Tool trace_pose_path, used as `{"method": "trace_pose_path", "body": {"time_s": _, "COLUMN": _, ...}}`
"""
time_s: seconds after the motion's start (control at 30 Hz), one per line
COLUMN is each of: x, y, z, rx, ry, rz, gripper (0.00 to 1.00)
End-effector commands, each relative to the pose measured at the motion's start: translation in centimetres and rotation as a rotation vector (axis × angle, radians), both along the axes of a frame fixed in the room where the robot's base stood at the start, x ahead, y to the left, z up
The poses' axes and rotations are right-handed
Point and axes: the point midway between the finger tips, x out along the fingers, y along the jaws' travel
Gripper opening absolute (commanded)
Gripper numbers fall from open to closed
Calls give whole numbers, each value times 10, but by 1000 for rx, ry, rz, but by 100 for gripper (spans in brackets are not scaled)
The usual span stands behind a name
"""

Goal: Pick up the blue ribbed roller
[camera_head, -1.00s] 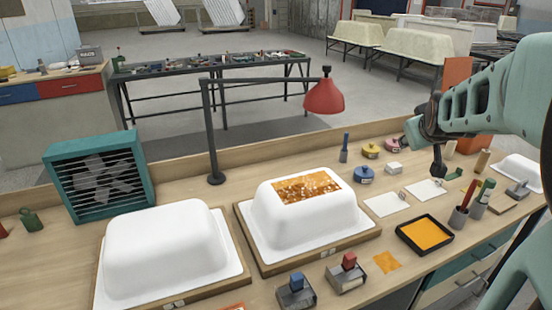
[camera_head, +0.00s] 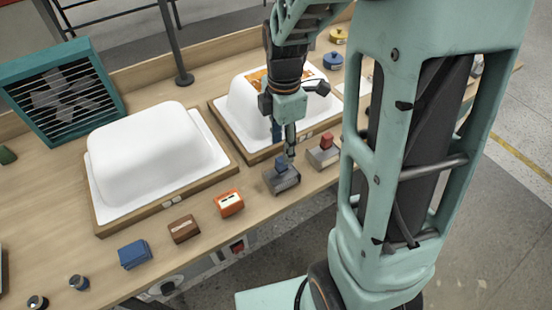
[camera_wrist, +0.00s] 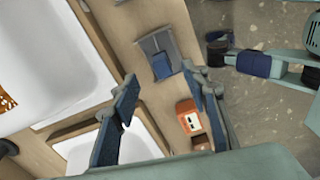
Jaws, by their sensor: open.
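A blue upright piece (camera_head: 282,168) stands on a grey base (camera_head: 286,183) near the bench's front edge. It is the blue part closest to my gripper; I cannot make out ribs on it. In the wrist view the blue piece (camera_wrist: 161,66) lies beyond my fingertips, between their lines, on its grey base (camera_wrist: 158,46). My gripper (camera_head: 284,143) points down just above and behind it, fingers apart and empty. In the wrist view my gripper (camera_wrist: 160,88) shows both dark blue finger pads, with bare bench between them. No contact with the piece is visible.
A similar grey base with a red piece (camera_head: 325,145) stands close to the right. An orange box (camera_head: 229,203), brown box (camera_head: 184,229) and blue box (camera_head: 134,254) line the front edge. White tub moulds (camera_head: 155,150) (camera_head: 241,105) stand behind.

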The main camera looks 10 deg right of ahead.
Motion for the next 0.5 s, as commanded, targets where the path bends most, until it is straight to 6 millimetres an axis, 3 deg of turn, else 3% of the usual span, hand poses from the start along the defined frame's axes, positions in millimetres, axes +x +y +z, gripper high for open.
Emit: {"method": "trace_pose_path", "body": {"time_s": 0.5, "x": -5, "y": 0, "z": -63, "rx": -1, "ry": 1, "rz": -2, "gripper": 42}}
